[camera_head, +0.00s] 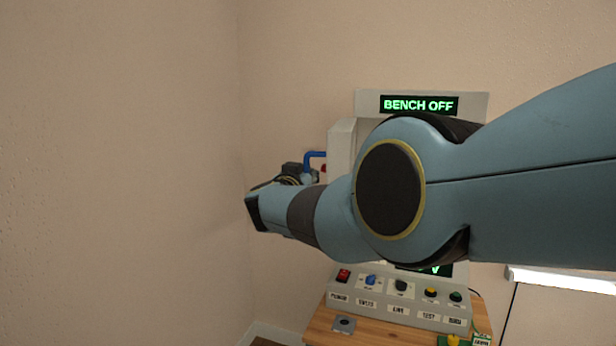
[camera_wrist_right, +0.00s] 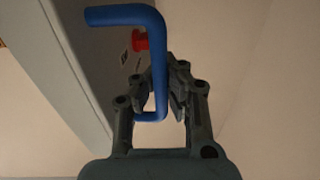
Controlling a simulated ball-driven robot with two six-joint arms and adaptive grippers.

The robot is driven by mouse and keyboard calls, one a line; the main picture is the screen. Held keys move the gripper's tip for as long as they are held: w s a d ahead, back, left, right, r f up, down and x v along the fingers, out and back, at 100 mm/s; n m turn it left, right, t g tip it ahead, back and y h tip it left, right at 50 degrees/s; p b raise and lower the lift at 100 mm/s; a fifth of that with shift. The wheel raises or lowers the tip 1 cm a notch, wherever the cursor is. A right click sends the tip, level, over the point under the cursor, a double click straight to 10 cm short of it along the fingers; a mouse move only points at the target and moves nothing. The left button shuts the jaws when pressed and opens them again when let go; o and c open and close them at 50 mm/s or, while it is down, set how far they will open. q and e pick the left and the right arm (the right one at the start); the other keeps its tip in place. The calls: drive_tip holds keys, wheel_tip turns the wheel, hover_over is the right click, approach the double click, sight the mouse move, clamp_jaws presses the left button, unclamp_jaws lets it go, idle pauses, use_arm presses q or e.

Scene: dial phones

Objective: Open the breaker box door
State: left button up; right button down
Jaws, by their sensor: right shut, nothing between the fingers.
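A pale box (camera_head: 341,146), probably the breaker box, stands on the bench behind my right arm. A blue bent handle (camera_head: 314,156) sticks out at its left side. My right gripper (camera_head: 300,176) is beside the handle, shut and empty. In the right wrist view the handle (camera_wrist_right: 159,60) crosses the picture close to the shut fingers (camera_wrist_right: 178,72). I cannot tell whether they touch. A red knob (camera_wrist_right: 140,40) sits behind the handle near the grey panel (camera_wrist_right: 75,75). My arm hides most of the box front, so the door's state is unclear. My left gripper is out of view.
A "BENCH OFF" display (camera_head: 419,105) is above the box. A sloped control panel (camera_head: 400,300) with several buttons and knobs stands below, on a wooden bench (camera_head: 375,334). The bare wall (camera_head: 120,150) leaves free room on the left.

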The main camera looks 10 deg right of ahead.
drive_tip(key=shift+s+a+f, duration=0.1)
drive_tip(key=shift+a+f, duration=0.1)
drive_tip(key=shift+a, duration=0.15)
drive_tip(key=c, duration=1.5)
unclamp_jaws()
drive_tip(key=shift+s+a+r, duration=0.2)
drive_tip(key=shift+r, duration=0.05)
drive_tip(key=shift+o, duration=0.8)
drive_tip(key=shift+d, duration=0.1)
drive_tip(key=shift+w+d, duration=0.15)
drive_tip(key=shift+d, duration=0.05)
